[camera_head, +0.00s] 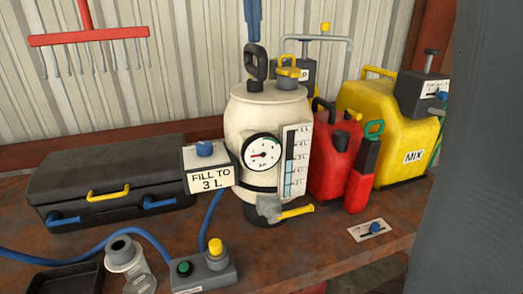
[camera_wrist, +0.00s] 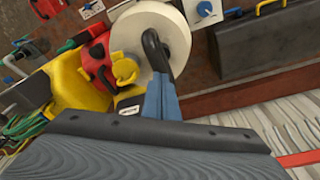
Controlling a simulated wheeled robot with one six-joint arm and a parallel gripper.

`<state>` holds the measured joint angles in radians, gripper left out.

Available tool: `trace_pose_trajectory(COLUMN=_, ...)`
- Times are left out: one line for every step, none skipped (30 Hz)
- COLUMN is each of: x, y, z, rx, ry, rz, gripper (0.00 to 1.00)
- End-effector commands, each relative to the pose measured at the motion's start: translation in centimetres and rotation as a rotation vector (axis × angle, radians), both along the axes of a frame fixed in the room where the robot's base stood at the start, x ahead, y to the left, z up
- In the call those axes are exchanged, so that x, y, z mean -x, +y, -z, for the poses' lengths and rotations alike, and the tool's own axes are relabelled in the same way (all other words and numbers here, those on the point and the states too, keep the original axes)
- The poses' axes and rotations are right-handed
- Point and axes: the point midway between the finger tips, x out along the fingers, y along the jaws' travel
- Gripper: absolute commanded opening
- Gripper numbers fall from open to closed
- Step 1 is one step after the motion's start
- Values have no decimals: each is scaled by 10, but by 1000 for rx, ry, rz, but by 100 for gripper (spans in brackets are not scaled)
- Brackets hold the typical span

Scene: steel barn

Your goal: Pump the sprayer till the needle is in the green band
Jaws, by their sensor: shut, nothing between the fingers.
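The cream sprayer tank (camera_head: 240,118) stands upright on the bench, with a black loop pump handle (camera_head: 256,62) on top and a yellow cap (camera_head: 288,72) beside it. Its round gauge (camera_head: 262,153) faces me; the needle is too small to read surely against the coloured marks. My gripper (camera_head: 252,38) comes down from the top edge, just above the handle. In the wrist view, its blue fingers (camera_wrist: 162,98) are shut and empty close to the black handle (camera_wrist: 154,50); whether they touch it I cannot tell. The tank top (camera_wrist: 180,35) is behind.
A "FILL TO 3 L" sign (camera_head: 209,178) and black toolbox (camera_head: 105,175) stand left. A red can (camera_head: 330,160) and yellow "MIX" can (camera_head: 395,130) crowd the right. A red rake hangs behind.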

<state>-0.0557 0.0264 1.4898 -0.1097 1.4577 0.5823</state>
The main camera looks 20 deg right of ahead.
Motion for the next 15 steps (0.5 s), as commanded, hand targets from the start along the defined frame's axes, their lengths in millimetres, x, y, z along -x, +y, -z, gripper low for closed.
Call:
trace_pose_trajectory(x=0, y=0, z=5, rx=0, ry=2, rz=0, gripper=0)
trace_pose_trajectory(x=0, y=0, z=6, rx=-1, ry=3, rz=0, gripper=0)
trace_pose_trajectory(x=0, y=0, z=5, rx=0, ry=2, rz=0, gripper=0)
trace_pose_trajectory(x=0, y=0, z=5, rx=0, ry=2, rz=0, gripper=0)
trace_pose_trajectory(x=0, y=0, z=4, rx=0, ry=2, rz=0, gripper=0)
trace_pose_trajectory(x=0, y=0, z=4, rx=0, ry=2, rz=0, gripper=0)
trace_pose_trajectory(x=0, y=0, z=4, rx=0, ry=2, rz=0, gripper=0)
trace_pose_trajectory(x=0, y=0, z=4, rx=0, ry=2, rz=0, gripper=0)
trace_pose_trajectory(x=0, y=0, z=3, rx=0, ry=2, rz=0, gripper=0)
trace_pose_trajectory(x=0, y=0, z=2, rx=0, ry=2, rz=0, gripper=0)
trace_pose_trajectory(x=1, y=0, z=0, rx=0, ry=2, rz=0, gripper=0)
trace_pose_trajectory(x=1, y=0, z=-2, rx=0, ry=2, rz=0, gripper=0)
trace_pose_trajectory(x=1, y=0, z=-4, rx=0, ry=2, rz=0, gripper=0)
trace_pose_trajectory(x=1, y=0, z=-7, rx=0, ry=2, rz=0, gripper=0)
trace_pose_trajectory(x=1, y=0, z=-10, rx=0, ry=2, rz=0, gripper=0)
